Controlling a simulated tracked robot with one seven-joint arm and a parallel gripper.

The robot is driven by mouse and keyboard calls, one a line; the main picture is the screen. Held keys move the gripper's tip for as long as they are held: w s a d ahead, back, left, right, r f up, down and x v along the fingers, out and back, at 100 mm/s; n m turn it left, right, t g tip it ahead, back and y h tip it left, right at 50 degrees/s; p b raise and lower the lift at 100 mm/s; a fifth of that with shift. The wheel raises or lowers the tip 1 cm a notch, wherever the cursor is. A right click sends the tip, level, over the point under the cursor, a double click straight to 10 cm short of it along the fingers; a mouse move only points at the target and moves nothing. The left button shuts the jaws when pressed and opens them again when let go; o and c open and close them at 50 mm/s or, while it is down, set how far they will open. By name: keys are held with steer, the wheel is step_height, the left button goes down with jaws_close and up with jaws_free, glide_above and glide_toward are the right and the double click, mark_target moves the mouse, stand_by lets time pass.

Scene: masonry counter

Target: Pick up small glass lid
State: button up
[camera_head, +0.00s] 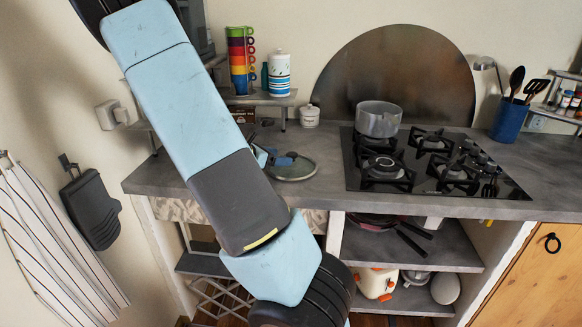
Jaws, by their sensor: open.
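The small glass lid (299,172) lies flat on the grey counter, left of the hob, with a dark rim. My gripper (284,159) is at the lid, over its upper left part, and is open. My large light-blue arm link hides most of the wrist and the area left of the lid. I cannot tell whether the fingers touch the lid or its knob.
A grey pot (378,119) stands on the black gas hob (440,165) to the right. A white lidded jar (309,116) stands behind the lid. A small shelf (262,98) holds stacked coloured cups (240,60) and a striped canister (279,75). Counter (325,190) around the lid's right is clear.

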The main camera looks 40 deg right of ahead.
mark_target(288, 155)
steer(key=shift+r+x, duration=0.15)
steer(key=shift+x, duration=1.15)
steer(key=shift+r+x, duration=0.15)
steer(key=shift+x, duration=1.15)
steer(key=shift+w+d, duration=0.1)
steer(key=shift+c, duration=0.4)
jaws_close()
